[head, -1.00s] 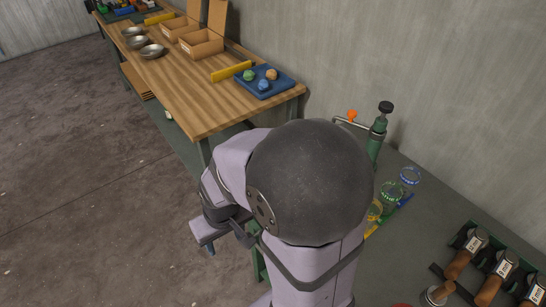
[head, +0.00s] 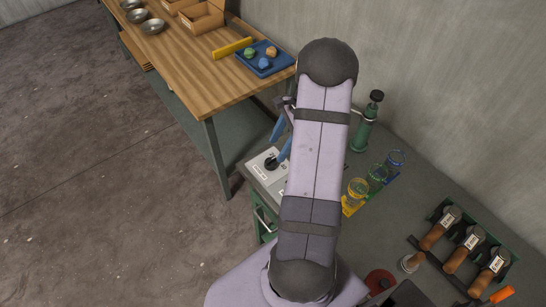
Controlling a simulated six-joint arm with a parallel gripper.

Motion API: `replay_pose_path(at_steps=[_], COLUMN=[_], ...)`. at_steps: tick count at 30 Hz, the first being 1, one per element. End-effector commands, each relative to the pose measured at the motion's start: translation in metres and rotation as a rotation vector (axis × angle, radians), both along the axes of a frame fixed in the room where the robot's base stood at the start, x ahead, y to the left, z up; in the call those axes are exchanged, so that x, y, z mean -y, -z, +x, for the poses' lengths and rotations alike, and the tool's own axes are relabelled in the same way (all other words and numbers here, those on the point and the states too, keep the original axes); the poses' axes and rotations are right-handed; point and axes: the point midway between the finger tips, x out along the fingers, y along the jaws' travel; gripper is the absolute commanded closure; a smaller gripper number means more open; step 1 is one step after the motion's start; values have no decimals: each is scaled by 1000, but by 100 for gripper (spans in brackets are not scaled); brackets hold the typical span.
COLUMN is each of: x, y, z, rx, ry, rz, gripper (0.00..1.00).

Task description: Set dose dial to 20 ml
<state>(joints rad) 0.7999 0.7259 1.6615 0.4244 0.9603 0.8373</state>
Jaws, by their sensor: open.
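A white panel (head: 258,176) with small print sits at the left edge of the grey-green bench. A black dial knob (head: 271,163) stands on it; its setting is too small to read. My gripper (head: 280,147), with blue fingers, is open and points down just above and beside the knob. I cannot tell whether a finger touches it. A green dispenser (head: 364,133) with a black top stands behind my arm, to the right. My arm hides part of the panel and the dispenser's left side.
Glass jars with yellow (head: 356,190), green (head: 377,174) and blue (head: 396,158) stand right of my arm. Wooden-handled tools (head: 461,253) lie in a rack at lower right. A wooden table (head: 190,90) with a blue tray (head: 266,67) stands at upper left.

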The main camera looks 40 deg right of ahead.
Motion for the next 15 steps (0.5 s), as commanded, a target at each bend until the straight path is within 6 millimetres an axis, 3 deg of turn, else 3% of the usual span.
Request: replay_pose_path(at_steps=[5, 15], x=[8, -3], y=[2, 22], z=[-1, 2], rx=[-6, -8], ry=[48, 43], rz=[20, 22], gripper=[49, 49])
